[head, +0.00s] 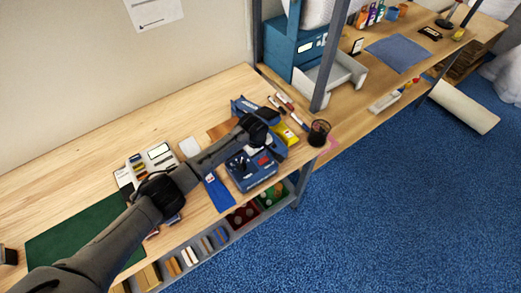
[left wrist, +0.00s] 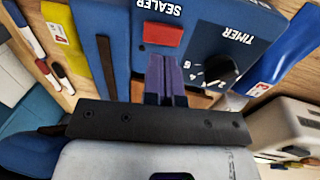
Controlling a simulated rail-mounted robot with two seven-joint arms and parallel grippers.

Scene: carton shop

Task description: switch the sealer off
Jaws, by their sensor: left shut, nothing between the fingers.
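The blue sealer (head: 258,178) stands on the wooden bench near its front edge. Its red switch (head: 264,160) shows on the panel. In the left wrist view the red switch (left wrist: 162,34) sits below the upside-down word SEALER, and the black timer knob (left wrist: 220,70) is to its right. My left gripper (left wrist: 164,58) is shut and empty, its fingertips just beside the switch on the panel; I cannot tell whether they touch. In the head view my left arm reaches over the sealer and hides part of it. My right gripper is not in view.
A yellow pack (head: 285,134) and markers (head: 291,112) lie behind the sealer. A black mesh cup (head: 319,132) stands at the bench corner. A blue pouch (head: 218,192) lies left of the sealer. A green mat (head: 62,240) covers the left part of the bench.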

